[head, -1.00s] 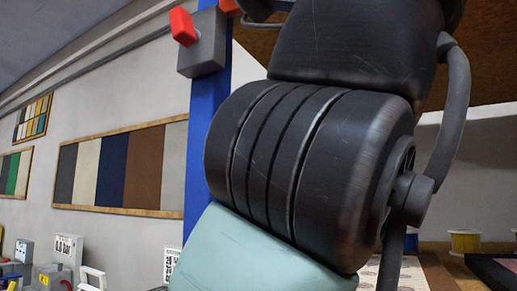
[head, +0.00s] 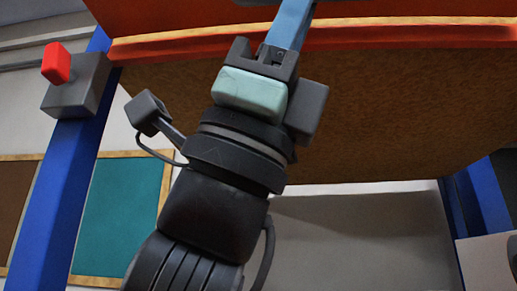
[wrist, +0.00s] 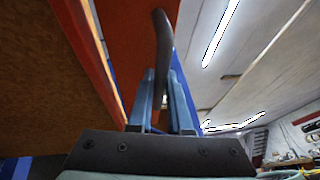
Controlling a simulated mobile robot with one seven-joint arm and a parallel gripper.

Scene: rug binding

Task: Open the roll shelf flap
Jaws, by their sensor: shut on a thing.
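The orange-red roll shelf flap (head: 180,15) runs across the top of the head view, cut off by the frame's upper edge. It also shows in the wrist view (wrist: 130,25) as a flat orange-red face. A dark curved bar handle (wrist: 163,40) stands in front of that face. My gripper (wrist: 162,82) is shut on the handle, with a blue-grey finger on each side of it. In the head view my gripper (head: 298,12) reaches up to the flap, its fingertips at or beyond the top edge. How far the flap stands open I cannot tell.
A brown board underside (head: 390,110) lies below an orange edge beam (head: 400,35). A blue post (head: 60,180) with a grey box and red knob (head: 57,62) stands at left; another blue post (head: 490,205) stands at right. Ceiling lamps show in the wrist view.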

